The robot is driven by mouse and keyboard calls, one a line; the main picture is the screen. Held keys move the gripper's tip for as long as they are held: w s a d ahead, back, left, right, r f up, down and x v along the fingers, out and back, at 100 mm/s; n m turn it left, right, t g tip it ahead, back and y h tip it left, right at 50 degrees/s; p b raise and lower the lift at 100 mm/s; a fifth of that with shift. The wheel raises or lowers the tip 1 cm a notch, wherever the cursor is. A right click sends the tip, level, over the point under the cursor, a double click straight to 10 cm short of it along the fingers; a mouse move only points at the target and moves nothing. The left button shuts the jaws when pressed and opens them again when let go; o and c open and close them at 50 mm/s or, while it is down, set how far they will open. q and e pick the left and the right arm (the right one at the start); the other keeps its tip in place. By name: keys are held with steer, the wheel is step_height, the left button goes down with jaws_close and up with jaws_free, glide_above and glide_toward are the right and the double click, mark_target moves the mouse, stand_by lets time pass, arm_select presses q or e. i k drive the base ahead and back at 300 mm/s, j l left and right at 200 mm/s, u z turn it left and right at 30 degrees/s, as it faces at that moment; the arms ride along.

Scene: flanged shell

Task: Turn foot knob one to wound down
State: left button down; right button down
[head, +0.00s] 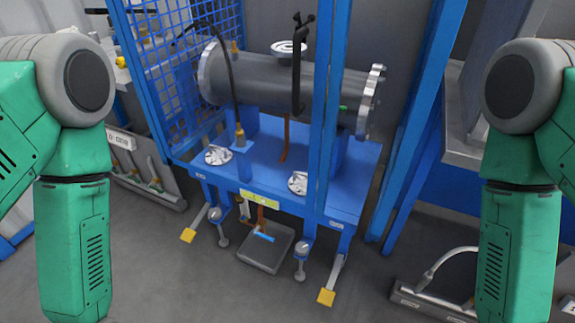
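A grey shell (270,82) with a flange at each end lies along a blue bench (262,190). Below the bench's front edge are two grey foot knobs, one at the left (216,214) and one at the right (304,247). Each sits on a short upright stem with a rounded grey end below it, near the floor. I cannot tell which is foot knob one, nor how far either is wound. My green left arm (72,245) and right arm (505,245) hang down at the picture's sides, apart from the bench. Both grippers are out of view below.
Yellow-tipped legs (188,235) (326,297) splay out from the bench. A blue post (327,110) and mesh guard (180,70) rise beside the shell. The grey floor in front is clear.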

mark_target(214, 214)
steer(key=i+j+z, duration=0.1)
steer(key=z, duration=0.5)
steer(key=i+j+z, duration=0.15)
steer(key=j+z, duration=0.15)
steer(key=j, duration=0.75)
steer(key=i+j+z, duration=0.1)
steer(key=j+z, duration=0.2)
steer(key=j, duration=0.75)
steer(key=i+j, duration=0.25)
steer(key=j, duration=0.2)
